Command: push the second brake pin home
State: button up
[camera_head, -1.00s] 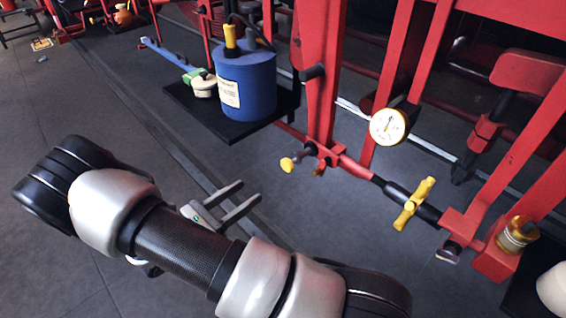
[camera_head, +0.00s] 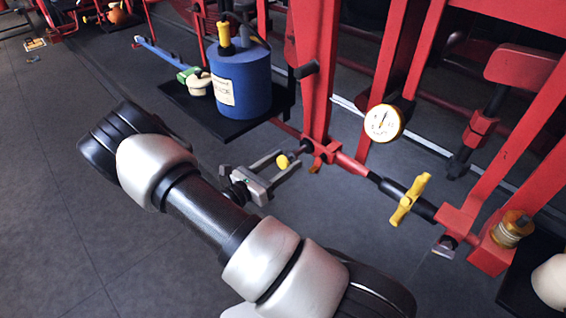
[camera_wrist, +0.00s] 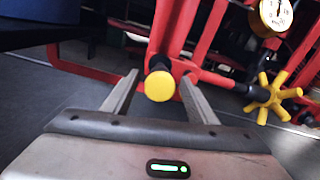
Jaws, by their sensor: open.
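A brake pin with a round yellow knob (camera_head: 282,161) sticks out of a red joint (camera_head: 324,152) on the brake rigging. In the wrist view the yellow knob (camera_wrist: 159,86) lies between my fingers, with its dark shank behind it leading to the red frame. My gripper (camera_head: 281,164) is open, with one finger on each side of the knob; it also shows in the wrist view (camera_wrist: 157,92). I see a gap between the knob and each finger there. How deep the pin sits in its hole is hidden behind the knob.
A blue canister (camera_head: 241,85) stands on a black shelf (camera_head: 190,105) to the left. A white dial gauge (camera_head: 384,123) and a yellow cross handle (camera_head: 411,199) are to the right on the red frame. The grey floor (camera_head: 60,200) at left is clear.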

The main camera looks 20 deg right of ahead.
aim_at(292, 157)
grip_shut()
jog(key=x, duration=0.5)
jog(key=shift+w+d, duration=0.1)
jog(key=shift+d, duration=0.25)
grip_release()
jog(key=shift+d, duration=0.1)
jog(key=v, duration=1.7)
jog(key=shift+a, duration=0.25)
jog(key=shift+r, duration=0.1)
